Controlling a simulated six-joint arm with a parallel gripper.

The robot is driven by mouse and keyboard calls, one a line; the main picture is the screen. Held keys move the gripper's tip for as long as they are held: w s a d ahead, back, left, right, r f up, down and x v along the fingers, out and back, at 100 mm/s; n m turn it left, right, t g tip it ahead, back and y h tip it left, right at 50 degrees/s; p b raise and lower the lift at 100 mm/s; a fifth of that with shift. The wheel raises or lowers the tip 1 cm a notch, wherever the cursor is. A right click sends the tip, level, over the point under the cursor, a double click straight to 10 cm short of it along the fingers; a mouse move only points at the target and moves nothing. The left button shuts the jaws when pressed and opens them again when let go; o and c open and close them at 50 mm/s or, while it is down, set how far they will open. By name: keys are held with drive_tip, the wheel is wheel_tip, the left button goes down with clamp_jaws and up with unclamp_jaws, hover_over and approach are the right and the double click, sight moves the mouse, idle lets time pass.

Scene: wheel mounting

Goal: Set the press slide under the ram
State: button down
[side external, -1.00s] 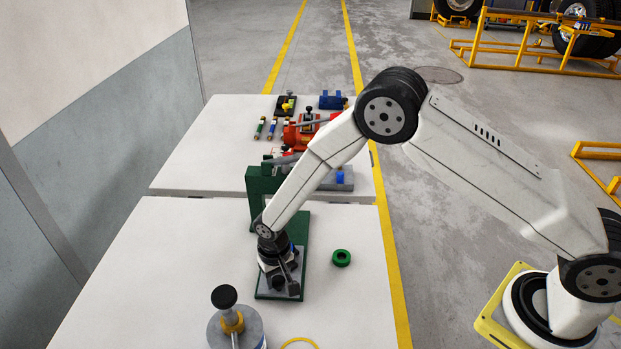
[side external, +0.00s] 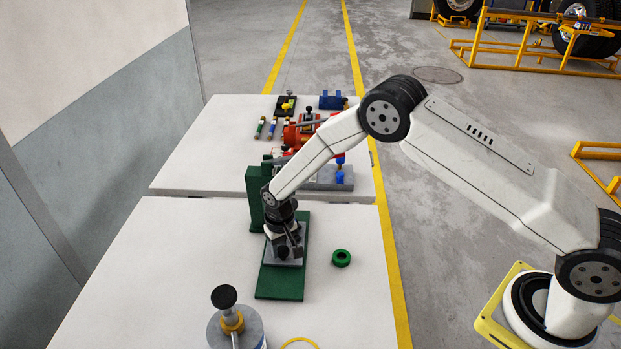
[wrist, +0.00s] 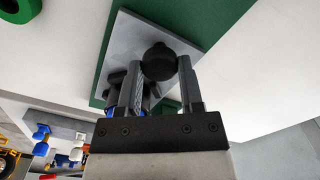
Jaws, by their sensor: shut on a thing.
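The press slide is a grey plate (side external: 297,259) with a black ball knob (wrist: 158,62). It lies on the green press base (side external: 279,285), partway along it toward the column. My gripper (side external: 285,250) points down over the slide. In the wrist view my gripper (wrist: 160,78) has a finger on each side of the knob and is shut on it. The green press column (side external: 255,190) stands at the far end of the base. The ram is hidden behind my arm, so the gap between slide and ram cannot be told.
A green ring (side external: 341,258) lies on the white table right of the base. A grey canister with a black knob (side external: 235,325) stands at the front, beside a yellow loop (side external: 299,344). The back table holds a red device (side external: 300,131) and several small parts. The left of the front table is clear.

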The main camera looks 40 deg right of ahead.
sight(285, 243)
drive_tip(key=shift+w+d, duration=1.9)
drive_tip(key=shift+w, duration=0.05)
drive_tip(key=shift+c, duration=1.2)
unclamp_jaws()
drive_tip(key=shift+r, duration=0.1)
drive_tip(key=shift+r, duration=0.15)
wheel_tip(285, 243, up, 7)
drive_tip(key=shift+r, duration=0.15)
drive_tip(key=shift+r, duration=0.1)
